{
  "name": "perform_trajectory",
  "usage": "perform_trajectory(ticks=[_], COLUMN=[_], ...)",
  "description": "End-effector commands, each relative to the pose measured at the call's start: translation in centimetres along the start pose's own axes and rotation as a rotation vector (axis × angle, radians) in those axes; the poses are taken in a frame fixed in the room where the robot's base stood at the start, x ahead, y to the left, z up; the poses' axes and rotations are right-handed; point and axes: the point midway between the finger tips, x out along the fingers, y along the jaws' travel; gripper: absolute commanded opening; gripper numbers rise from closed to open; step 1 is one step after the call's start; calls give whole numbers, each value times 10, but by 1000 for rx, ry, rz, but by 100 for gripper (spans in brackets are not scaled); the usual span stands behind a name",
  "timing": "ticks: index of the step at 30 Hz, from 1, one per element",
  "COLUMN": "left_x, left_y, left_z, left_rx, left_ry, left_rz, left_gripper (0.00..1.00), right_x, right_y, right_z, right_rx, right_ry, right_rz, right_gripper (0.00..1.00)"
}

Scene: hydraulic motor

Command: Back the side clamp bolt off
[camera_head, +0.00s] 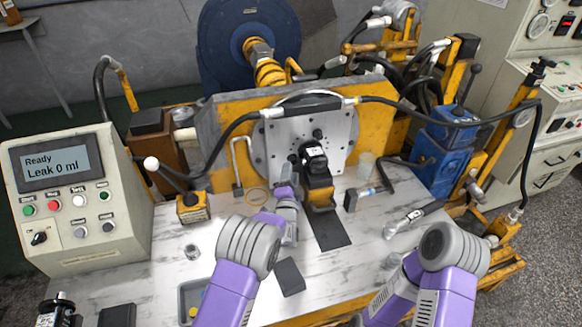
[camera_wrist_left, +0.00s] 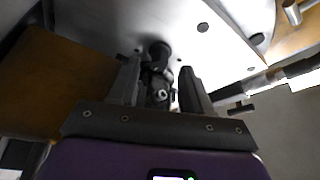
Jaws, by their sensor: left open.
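The black hydraulic motor (camera_head: 314,160) with a white label sits on a yellow support (camera_head: 319,193) against the grey round-holed plate (camera_head: 340,135). My left gripper (camera_head: 285,172) is at the motor's left side in the head view. In the left wrist view my left gripper (camera_wrist_left: 160,82) is open, its two dark fingers apart. A dark bolt-like part with a bright centre (camera_wrist_left: 162,95) shows between the fingers; it may be the side clamp bolt. I cannot tell whether the fingers touch it. In the head view the bolt is not clear behind my gripper. My right gripper cannot be made out.
A control box (camera_head: 75,195) reading "Ready, Leak 0 ml" stands at the left. A black hose (camera_head: 232,128) arches to the plate. A grey tool (camera_head: 405,222) lies right on the bench.

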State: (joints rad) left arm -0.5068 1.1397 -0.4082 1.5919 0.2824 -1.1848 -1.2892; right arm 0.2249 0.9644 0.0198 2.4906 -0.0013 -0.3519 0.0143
Motion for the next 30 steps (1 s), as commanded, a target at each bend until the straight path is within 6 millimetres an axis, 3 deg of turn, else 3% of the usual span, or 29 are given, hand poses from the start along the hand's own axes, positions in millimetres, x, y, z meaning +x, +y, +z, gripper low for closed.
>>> perform_trajectory(ticks=[6, 10, 23, 30], left_x=[-29, -39, -39, -34], left_y=[-1, -1, -1, -2], left_z=[0, 0, 6, 29], left_rx=[0, 0, 6, 10], left_ry=[0, 0, 26, 299], left_rz=[2, 1, -12, -30], left_gripper=[48, 48, 48, 48], right_x=[-8, -10, -9, -9], right_y=[-3, -4, -4, -4], right_z=[0, 0, 0, 0], right_rx=[0, 0, 0, 0], right_ry=[0, 0, 0, 0], right_rz=[0, 0, 0, 0], right_gripper=[48, 48, 48, 48])
